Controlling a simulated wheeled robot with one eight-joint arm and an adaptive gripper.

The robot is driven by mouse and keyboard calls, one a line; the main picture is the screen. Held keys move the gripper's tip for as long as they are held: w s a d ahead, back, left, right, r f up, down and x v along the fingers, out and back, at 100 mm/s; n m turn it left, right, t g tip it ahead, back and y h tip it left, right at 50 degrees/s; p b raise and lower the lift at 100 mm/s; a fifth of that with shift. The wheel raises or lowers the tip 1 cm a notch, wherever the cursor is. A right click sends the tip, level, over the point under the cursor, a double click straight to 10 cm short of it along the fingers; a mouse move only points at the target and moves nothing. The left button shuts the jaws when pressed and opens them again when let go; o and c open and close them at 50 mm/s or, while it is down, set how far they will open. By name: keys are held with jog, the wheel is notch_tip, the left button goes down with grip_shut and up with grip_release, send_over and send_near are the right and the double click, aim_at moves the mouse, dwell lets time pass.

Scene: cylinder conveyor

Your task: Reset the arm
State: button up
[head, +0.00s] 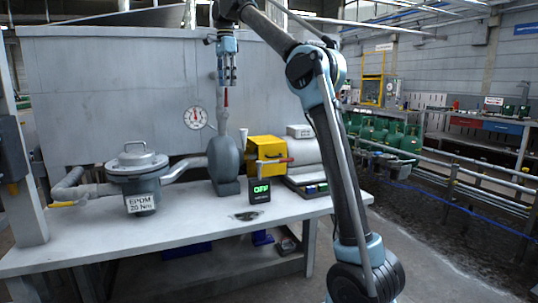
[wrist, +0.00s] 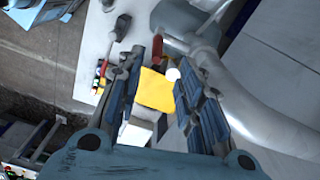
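My arm is raised over the workbench, and my gripper (head: 228,82) hangs fingers-down in front of the grey back panel, above the grey pump-like casting (head: 223,160). In the wrist view my gripper (wrist: 160,75) has its two fingers apart. The yellow box (wrist: 155,92) shows through the gap between them, well below. Nothing is held between the fingers.
The white bench (head: 180,230) carries a lidded EPDM vessel (head: 140,170), a display reading OFF (head: 260,191) and the yellow box (head: 266,153). A gauge (head: 195,118) is on the panel. Green cylinders (head: 385,135) stand on the conveyor to the right.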

jog(key=s+d+f+n+t, duration=0.15)
jog(key=d+f, duration=0.25)
jog(key=d, duration=0.4)
jog(key=d+f+n+t+y, duration=0.1)
jog(key=d+f+n, duration=0.1)
jog(key=d+f, duration=0.35)
jog(key=s+d+f+n+t, duration=0.1)
jog(key=d+f+n, duration=0.1)
jog(key=d, duration=0.8)
jog(key=s+d+f+n+t, duration=0.1)
jog(key=s+d+f+n, duration=0.1)
jog(key=s+d+f, duration=0.45)
jog(key=s+d+f+n+t, duration=0.1)
jog(key=s+d+f, duration=0.3)
jog(key=d+f, duration=0.55)
jog(key=s+d+f+n+g, duration=0.2)
jog(key=s+f+g, duration=0.1)
jog(key=s+f, duration=1.8)
notch_tip(320, 180, down, 2)
jog(key=shift+s+f+h, duration=0.1)
jog(key=shift+s+h, duration=0.3)
jog(key=shift+g, duration=0.25)
jog(key=shift+w+f, duration=0.2)
jog(key=shift+w, duration=0.3)
